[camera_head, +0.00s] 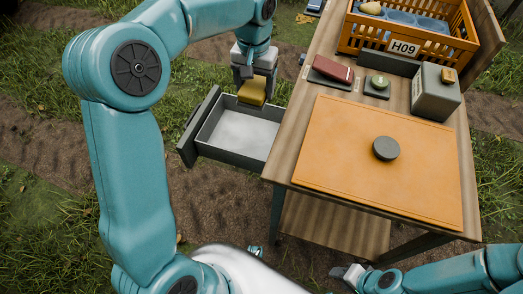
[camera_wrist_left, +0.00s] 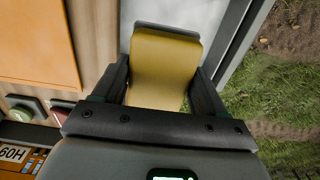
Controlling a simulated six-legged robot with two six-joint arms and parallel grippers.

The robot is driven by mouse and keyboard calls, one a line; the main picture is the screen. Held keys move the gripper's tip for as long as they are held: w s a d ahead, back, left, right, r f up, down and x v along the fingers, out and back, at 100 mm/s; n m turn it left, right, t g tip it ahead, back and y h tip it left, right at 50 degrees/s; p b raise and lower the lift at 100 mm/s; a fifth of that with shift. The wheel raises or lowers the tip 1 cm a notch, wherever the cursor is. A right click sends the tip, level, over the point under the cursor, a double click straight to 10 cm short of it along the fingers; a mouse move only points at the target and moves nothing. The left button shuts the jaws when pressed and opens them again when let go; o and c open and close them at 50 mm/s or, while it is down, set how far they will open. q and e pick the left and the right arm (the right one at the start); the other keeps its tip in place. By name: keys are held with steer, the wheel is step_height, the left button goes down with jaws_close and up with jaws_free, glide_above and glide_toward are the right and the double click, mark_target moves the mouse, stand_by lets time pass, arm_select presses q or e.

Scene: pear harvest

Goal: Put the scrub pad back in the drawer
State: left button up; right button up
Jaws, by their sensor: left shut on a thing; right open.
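The scrub pad (camera_head: 253,91) is a yellow block held at the tip of my left gripper (camera_head: 254,78), above the back part of the open drawer. In the left wrist view the scrub pad (camera_wrist_left: 163,65) sits between both fingers of my left gripper (camera_wrist_left: 158,85). The drawer (camera_head: 238,136) is grey, pulled out to the left of the table, and its visible floor is empty. In the left wrist view a strip of the drawer (camera_wrist_left: 232,45) shows beside the pad. My right gripper (camera_head: 346,272) is low at the bottom, away from the drawer, and open.
The wooden table (camera_head: 285,165) carries an orange board (camera_head: 335,150) with a dark round puck (camera_head: 386,148). Behind are a red block (camera_head: 332,69), a small green item on a dark base (camera_head: 378,85), a grey box (camera_head: 432,98) and an orange crate (camera_head: 455,48) labelled H09.

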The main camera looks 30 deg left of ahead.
mark_target(257, 143)
arm_select(q)
steer(key=shift+d+f+b, duration=0.15)
steer(key=shift+f+b, duration=0.25)
steer(key=shift+f, duration=0.3)
step_height(257, 143, down, 20)
steer(key=b, duration=0.2)
steer(key=shift+r+b, duration=0.15)
steer(key=shift+b, duration=0.2)
steer(key=shift+r, duration=0.1)
steer(key=o, duration=1)
steer(key=shift+f, duration=0.2)
steer(key=shift+r, duration=0.1)
